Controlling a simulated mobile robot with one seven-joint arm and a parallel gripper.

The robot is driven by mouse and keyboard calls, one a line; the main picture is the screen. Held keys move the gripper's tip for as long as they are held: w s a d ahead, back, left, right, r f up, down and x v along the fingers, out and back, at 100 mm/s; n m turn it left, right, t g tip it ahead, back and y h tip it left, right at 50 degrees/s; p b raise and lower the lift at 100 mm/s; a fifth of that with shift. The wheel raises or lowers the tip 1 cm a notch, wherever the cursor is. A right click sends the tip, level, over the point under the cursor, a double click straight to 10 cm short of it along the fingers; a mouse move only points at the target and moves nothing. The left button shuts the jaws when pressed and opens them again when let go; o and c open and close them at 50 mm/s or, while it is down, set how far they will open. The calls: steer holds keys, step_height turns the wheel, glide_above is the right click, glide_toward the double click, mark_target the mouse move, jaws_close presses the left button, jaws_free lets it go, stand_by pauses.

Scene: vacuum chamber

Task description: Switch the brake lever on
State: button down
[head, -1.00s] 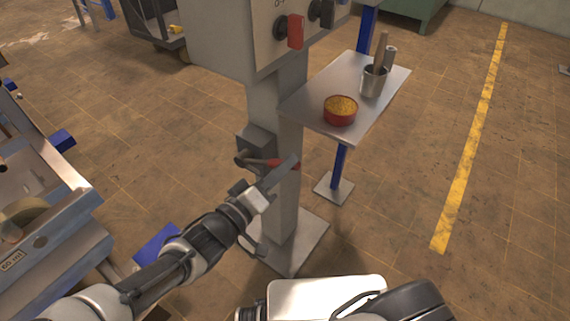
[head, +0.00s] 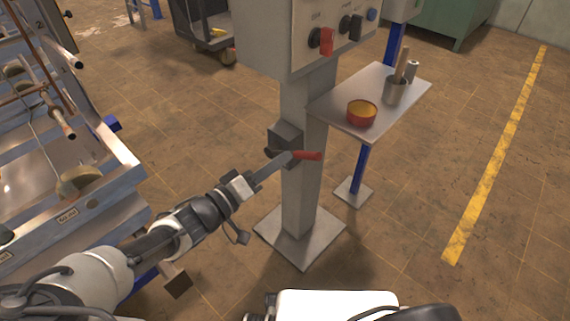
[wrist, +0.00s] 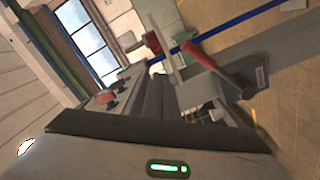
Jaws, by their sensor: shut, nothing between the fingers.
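The brake lever has a red handle (head: 309,156) that points right, roughly level, from a grey box (head: 285,136) on the column. My gripper (head: 288,158) is shut and empty. Its fingertips are at the lever in the head view and cover its middle part; I cannot tell whether they touch it. In the wrist view the red handle (wrist: 205,58) shows beyond the dark gripper fingers (wrist: 160,100), running down to its pivot at the right.
A control panel with a red switch (head: 326,41) is above the lever. A metal shelf (head: 340,112) at its right holds a red bowl (head: 361,114) and a metal cup (head: 395,92). A metal machine (head: 110,190) stands at the left. Floor is open at the right.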

steer(key=shift+s+a, duration=0.4)
steer(key=shift+s, duration=0.05)
stand_by(0.3)
steer(key=s+d+m+g+y, duration=0.5)
steer(key=s+d+g, duration=0.4)
steer(key=d+g, duration=0.45)
steer(key=s+d+r+n+t+y, duration=0.1)
steer(key=s+d+r+t+y, duration=0.2)
steer(key=r, duration=0.6)
steer(key=s+d+r+n+t+y, duration=0.1)
steer(key=s+d+r+t+y, duration=0.15)
steer(key=s+r+y, duration=0.4)
step_height(320, 180, up, 22)
steer(key=w+a+h+p, duration=0.1)
steer(key=w+h+p, duration=0.1)
steer(key=p, duration=1.9)
steer(key=shift+r, duration=0.2)
